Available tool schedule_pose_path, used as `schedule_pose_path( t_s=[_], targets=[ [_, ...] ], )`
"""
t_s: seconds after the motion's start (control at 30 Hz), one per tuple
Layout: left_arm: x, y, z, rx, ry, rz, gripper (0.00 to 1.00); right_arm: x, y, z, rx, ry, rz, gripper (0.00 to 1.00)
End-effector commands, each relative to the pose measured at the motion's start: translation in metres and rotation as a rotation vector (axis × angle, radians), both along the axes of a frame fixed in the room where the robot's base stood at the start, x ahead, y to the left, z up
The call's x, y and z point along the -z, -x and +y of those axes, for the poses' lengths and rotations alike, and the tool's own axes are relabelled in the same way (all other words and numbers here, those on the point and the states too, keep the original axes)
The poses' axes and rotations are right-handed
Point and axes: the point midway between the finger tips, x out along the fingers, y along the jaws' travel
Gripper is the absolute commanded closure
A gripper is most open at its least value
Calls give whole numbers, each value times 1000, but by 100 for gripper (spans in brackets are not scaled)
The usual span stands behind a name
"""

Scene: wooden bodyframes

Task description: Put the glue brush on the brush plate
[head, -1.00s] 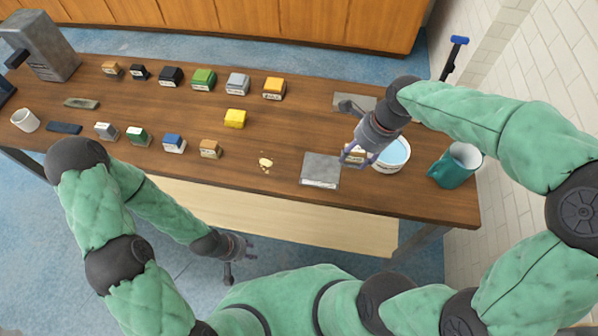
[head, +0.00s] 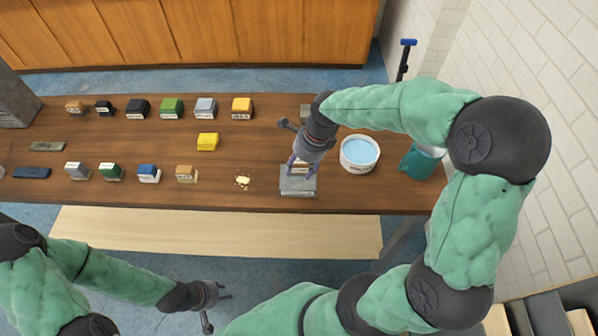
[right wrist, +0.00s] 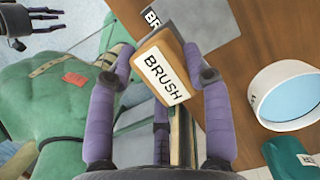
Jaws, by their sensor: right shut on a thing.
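My right gripper (head: 298,168) is shut on the glue brush and holds it over the brush plate (head: 297,188). In the right wrist view, the glue brush (right wrist: 162,72) shows a tan block with a white label reading BRUSH, between the purple fingers of my right gripper (right wrist: 165,75). The grey brush plate (right wrist: 190,18) lies on the table beyond it, its label partly hidden and showing BR. I cannot tell whether the brush touches the plate. My left gripper (head: 222,297) is empty and open, low in front of the table; it also shows in the right wrist view (right wrist: 55,22).
A white tub of light blue liquid (head: 360,152) stands right of the plate, with a teal mug (head: 420,162) beyond it. Several coloured labelled blocks stand in rows at left. Yellow crumbs (head: 242,181) lie left of the plate. Another grey plate (head: 306,110) is behind my right gripper.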

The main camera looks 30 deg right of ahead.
Motion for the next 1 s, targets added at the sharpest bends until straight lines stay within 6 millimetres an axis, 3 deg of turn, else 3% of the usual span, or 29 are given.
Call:
schedule_pose_path(
  t_s=[0.03,0.2,0.47,0.77,1.0],
  targets=[
    [5,0,0,0,0,0,66,15,-5,-3,1,-2,8,76],
    [11,0,0,0,0,0,66,37,-23,-12,0,-1,5,76],
    [13,0,0,0,0,0,66,48,-33,-17,-2,-1,3,76],
    [22,0,0,0,0,0,66,84,-38,-20,0,-1,5,76],
    [21,0,0,0,0,0,66,85,-38,-20,-2,0,2,76]
  ],
)
